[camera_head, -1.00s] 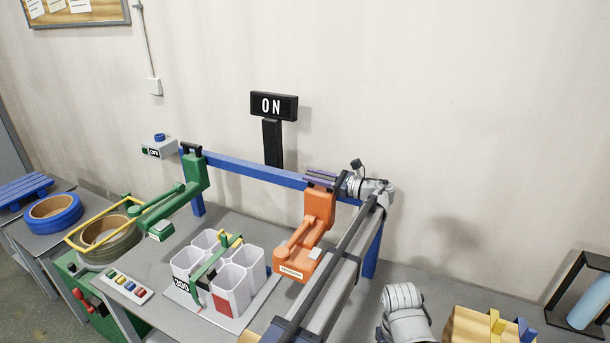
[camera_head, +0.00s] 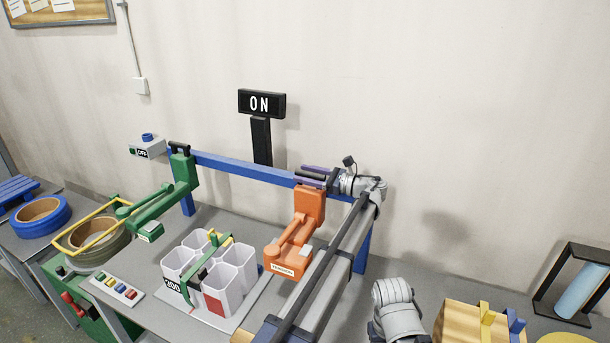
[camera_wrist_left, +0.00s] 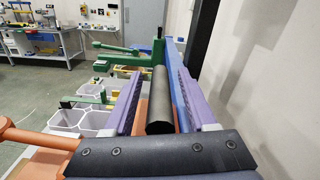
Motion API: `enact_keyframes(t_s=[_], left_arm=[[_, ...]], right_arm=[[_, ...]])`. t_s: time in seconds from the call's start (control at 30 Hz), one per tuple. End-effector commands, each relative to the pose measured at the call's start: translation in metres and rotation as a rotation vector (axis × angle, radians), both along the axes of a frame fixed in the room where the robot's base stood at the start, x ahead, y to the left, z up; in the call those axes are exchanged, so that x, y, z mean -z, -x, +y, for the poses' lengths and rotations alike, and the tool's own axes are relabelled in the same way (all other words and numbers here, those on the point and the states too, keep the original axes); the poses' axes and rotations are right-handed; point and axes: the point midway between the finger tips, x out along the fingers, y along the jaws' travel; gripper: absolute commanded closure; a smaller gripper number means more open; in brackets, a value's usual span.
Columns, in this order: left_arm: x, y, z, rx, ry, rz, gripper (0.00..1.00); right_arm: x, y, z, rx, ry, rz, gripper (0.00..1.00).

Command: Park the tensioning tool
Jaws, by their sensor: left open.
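The orange tensioning tool (camera_head: 307,208), labelled TENSION, hangs at the right end of a blue rail (camera_head: 245,169). My left gripper (camera_head: 312,176) is at the top of this tool. In the left wrist view its purple fingers (camera_wrist_left: 155,95) are open, one on each side of a black handle (camera_wrist_left: 160,105), with a gap visible beside it. Orange parts of the tool (camera_wrist_left: 55,140) show below and left of the fingers. The tool's join to the rail is partly hidden. My right gripper is not in view.
A green tool (camera_head: 182,172) hangs at the rail's left end. A cluster of white hexagonal tubes (camera_head: 238,265) with a green and yellow strap stands on the bench below. An ON sign (camera_head: 261,103) stands behind the rail. Coils (camera_head: 95,232) lie at left, a wooden block (camera_head: 470,325) at right.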

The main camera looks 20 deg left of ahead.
Motion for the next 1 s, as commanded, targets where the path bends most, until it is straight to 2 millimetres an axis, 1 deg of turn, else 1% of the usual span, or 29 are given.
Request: enact_keyframes(t_s=[0.3, 0.5, 0.6, 0.87, 0.93, 1.0], left_arm=[[0.0, 0.006, -0.051, 0.003, 0.0, 0.0, 0.43], [0.001, 0.009, -0.07, 0.002, 0.001, 0.0, 0.43], [0.0, 0.01, -0.073, 0.001, 0.001, 0.0, 0.43], [0.0, 0.01, -0.073, 0.0, 0.001, 0.0, 0.43], [-0.002, 0.01, -0.073, 0.0, 0.001, 0.0, 0.43], [-0.01, 0.01, -0.073, 0.0, 0.001, 0.0, 0.43]], right_arm=[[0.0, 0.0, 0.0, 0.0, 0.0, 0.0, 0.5], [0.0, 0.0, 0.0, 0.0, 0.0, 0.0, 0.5], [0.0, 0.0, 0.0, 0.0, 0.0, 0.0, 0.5], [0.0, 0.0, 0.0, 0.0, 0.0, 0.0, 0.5], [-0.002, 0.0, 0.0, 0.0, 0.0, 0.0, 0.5], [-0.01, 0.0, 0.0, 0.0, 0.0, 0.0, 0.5]])
